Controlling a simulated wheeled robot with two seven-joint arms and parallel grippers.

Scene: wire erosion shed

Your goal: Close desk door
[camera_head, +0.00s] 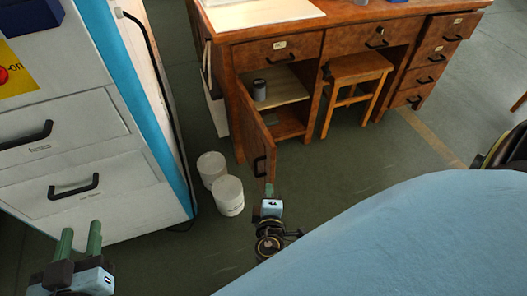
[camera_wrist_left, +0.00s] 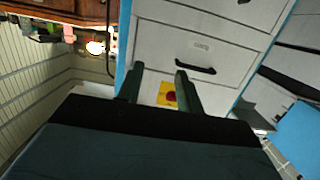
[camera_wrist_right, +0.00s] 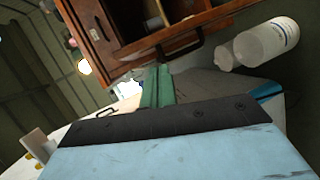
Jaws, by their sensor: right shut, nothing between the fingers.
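The wooden desk (camera_head: 270,50) has its left cabinet door (camera_head: 251,127) standing wide open, swung out toward me. The door has a black handle (camera_head: 259,166) low on its face. My right gripper (camera_head: 269,188) is shut and empty, close to the door's lower free edge. In the right wrist view its green fingertips (camera_wrist_right: 158,68) are together just below the door (camera_wrist_right: 155,42); contact cannot be told. My left gripper (camera_head: 80,236) is open and empty, far from the desk, in front of the white cabinet. Its fingers also show apart in the left wrist view (camera_wrist_left: 158,75).
Two white canisters (camera_head: 228,196) stand on the floor left of the door. A grey can (camera_head: 259,90) sits on the desk's inner shelf. A stool (camera_head: 354,72) stands under the desk. A white drawer cabinet (camera_head: 85,150) is at left. Floor right of the door is clear.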

